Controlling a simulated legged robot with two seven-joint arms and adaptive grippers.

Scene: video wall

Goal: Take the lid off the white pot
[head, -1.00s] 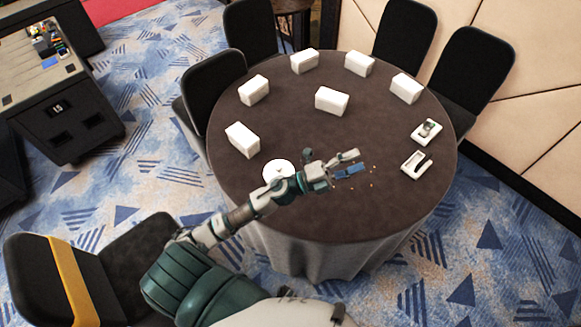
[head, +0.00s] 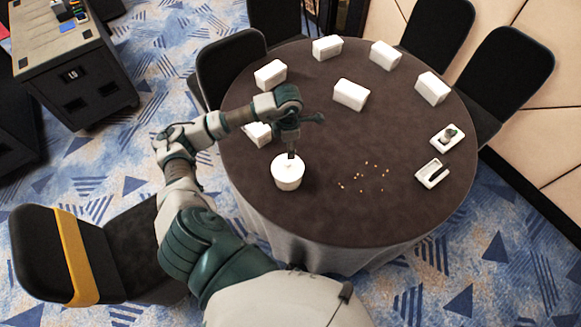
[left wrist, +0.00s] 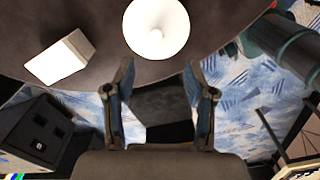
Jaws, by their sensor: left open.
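The white pot (head: 287,180) stands upright on the dark round table (head: 330,225), near its left front part. Its white lid (head: 288,163) is on top. The right gripper is not in view.
Several white boxes (head: 351,95) stand on the table, one (head: 257,134) close behind the pot. Small orange bits (head: 365,177) lie right of the pot. Two small white trays (head: 432,173) (head: 447,137) are at the right edge. Black chairs (head: 232,62) surround the table.

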